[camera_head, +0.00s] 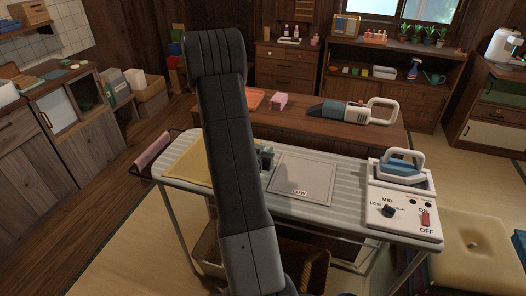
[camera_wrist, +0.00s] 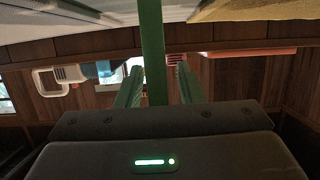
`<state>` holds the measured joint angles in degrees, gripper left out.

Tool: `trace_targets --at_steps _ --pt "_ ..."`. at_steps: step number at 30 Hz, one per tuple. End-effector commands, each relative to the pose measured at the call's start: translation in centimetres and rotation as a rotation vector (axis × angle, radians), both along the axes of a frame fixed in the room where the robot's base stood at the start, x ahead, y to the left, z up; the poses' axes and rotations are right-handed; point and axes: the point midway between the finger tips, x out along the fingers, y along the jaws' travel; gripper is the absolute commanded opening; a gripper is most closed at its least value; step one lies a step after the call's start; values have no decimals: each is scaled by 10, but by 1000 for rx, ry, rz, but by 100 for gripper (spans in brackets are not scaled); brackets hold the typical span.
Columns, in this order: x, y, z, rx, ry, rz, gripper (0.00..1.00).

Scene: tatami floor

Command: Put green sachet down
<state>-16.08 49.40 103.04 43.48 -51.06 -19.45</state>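The green sachet (camera_wrist: 153,45) shows in the wrist view as a narrow upright strip between my fingers, seen nearly edge-on. It runs to the top edge of that view, across the pale board surface. My gripper (camera_wrist: 161,72) has its two fingers apart. A gap shows between the sachet and the right finger; the left finger is close beside it or touching. In the head view my arm hides most of the gripper; a dark greenish part (camera_head: 266,158) shows just right of the arm, low over the ironing board (camera_head: 335,205). Whether the sachet rests on the board cannot be told.
The board bears a yellow cloth (camera_head: 189,162), a grey plate (camera_head: 301,178) marked LOW, and a blue iron (camera_head: 401,166) on its control unit (camera_head: 402,212). Behind it, a wooden bench (camera_head: 335,135) holds a handheld vacuum (camera_head: 345,112) and a pink box (camera_head: 279,101).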

Motion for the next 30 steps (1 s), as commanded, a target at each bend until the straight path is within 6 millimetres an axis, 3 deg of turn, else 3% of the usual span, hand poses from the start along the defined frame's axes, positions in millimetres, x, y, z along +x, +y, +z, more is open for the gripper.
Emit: trace_targets --at_steps 5,18,30 --pt "-6 3 5 0 1 2 34" --pt "-88 30 31 0 0 4 34" --pt "-119 39 35 2 -7 -1 38"
